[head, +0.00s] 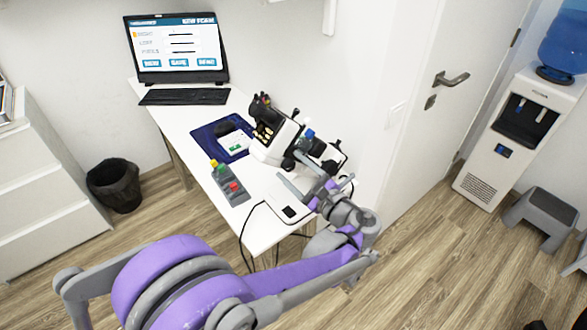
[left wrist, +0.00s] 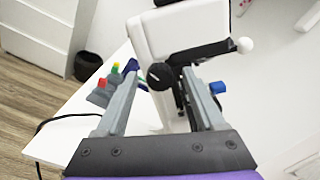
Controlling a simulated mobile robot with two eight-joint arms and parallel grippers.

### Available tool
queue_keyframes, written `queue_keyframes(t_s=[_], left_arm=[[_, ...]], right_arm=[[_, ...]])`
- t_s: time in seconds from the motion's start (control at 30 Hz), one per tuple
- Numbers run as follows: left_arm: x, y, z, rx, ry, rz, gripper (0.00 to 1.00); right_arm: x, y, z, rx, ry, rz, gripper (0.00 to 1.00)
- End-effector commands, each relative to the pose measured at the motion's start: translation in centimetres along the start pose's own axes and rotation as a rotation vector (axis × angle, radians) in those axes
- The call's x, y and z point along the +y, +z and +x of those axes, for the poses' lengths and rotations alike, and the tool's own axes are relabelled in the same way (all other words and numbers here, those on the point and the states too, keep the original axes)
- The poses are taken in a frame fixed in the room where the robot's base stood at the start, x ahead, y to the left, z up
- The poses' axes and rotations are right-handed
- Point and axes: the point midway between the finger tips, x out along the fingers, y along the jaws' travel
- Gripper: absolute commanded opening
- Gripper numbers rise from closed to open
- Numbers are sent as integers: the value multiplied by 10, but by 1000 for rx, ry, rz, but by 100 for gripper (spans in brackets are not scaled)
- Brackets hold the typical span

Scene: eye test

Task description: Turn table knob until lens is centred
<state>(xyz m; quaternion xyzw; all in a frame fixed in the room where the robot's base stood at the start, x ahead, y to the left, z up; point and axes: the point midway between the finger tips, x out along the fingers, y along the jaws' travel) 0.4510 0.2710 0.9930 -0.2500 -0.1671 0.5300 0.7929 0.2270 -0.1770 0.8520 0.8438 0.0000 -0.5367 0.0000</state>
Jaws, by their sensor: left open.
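A white and black lens-measuring instrument (head: 277,139) stands on the white table (head: 185,121). In the left wrist view, the instrument's white body (left wrist: 165,35) fills the upper middle, with a round black knob (left wrist: 160,76) below it. My left gripper (head: 292,172) is at the instrument's near side. It is open; in the left wrist view its two fingers (left wrist: 160,80) stand apart, with the black knob showing between their tips. I cannot tell whether they touch it. A blue knob (left wrist: 217,87) shows right of the fingers. I cannot make out the lens. My right gripper is not in view.
A laptop-like screen (head: 177,48) and keyboard (head: 184,97) are at the table's far end. A black cable hangs over the table's edge. A wall stands close behind the instrument.

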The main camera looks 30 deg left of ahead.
Motion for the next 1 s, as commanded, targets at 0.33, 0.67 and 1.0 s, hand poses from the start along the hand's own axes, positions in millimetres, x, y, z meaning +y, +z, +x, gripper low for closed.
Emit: queue_keyframes(t_s=[0.33,0.67,1.0], left_arm=[[-1,-1,-50,5,-5,0,71],[0,-1,-102,2,-2,0,71],[0,0,-108,0,0,0,71]], right_arm=[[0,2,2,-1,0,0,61],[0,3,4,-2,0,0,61],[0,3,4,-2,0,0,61]])
